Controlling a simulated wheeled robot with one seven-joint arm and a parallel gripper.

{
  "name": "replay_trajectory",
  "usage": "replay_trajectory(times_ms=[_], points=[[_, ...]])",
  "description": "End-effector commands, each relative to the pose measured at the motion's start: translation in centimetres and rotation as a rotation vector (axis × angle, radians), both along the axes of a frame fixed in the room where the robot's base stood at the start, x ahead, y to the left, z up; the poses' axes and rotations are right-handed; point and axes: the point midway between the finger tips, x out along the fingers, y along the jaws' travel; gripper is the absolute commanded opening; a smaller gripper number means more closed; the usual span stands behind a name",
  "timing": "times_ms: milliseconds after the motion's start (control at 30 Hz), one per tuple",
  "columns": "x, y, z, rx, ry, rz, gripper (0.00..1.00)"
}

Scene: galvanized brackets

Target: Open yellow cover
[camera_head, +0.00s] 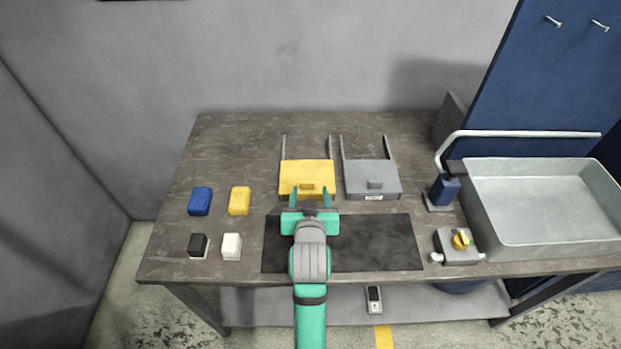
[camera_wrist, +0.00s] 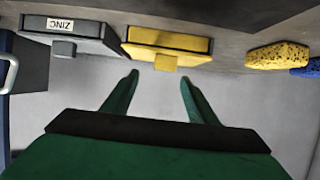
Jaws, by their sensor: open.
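The yellow cover (camera_head: 307,174) is a flat panel with a small yellow handle block on its front. It lies between two upright grey rails at the back middle of the bench and looks closed. In the wrist view the yellow cover (camera_wrist: 170,40) is upper middle, its handle block (camera_wrist: 166,62) facing the fingers. My gripper (camera_head: 310,200) is open and empty, just in front of the cover, with its fingers pointing at it. In the wrist view the fingertips (camera_wrist: 160,78) lie either side of the handle, apart from it. I cannot tell the exact gap.
A grey cover (camera_head: 372,178) labelled ZINC stands right of the yellow one. Blue (camera_head: 200,201) and yellow (camera_head: 239,201) sponges, black (camera_head: 198,245) and white (camera_head: 231,246) blocks lie left. A dark mat (camera_head: 380,242) is under my arm. A faucet (camera_head: 442,190) and sink (camera_head: 540,205) are right.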

Motion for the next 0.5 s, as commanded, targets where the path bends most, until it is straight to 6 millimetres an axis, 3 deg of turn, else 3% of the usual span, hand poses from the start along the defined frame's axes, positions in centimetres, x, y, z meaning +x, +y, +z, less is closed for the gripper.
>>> replay_trajectory(times_ms=[200,500], points=[[3.7,1.0,-1.5,-0.001,0.000,0.016,0.53],[6.8,-0.2,-2.8,0.000,-0.001,-0.002,0.53]])
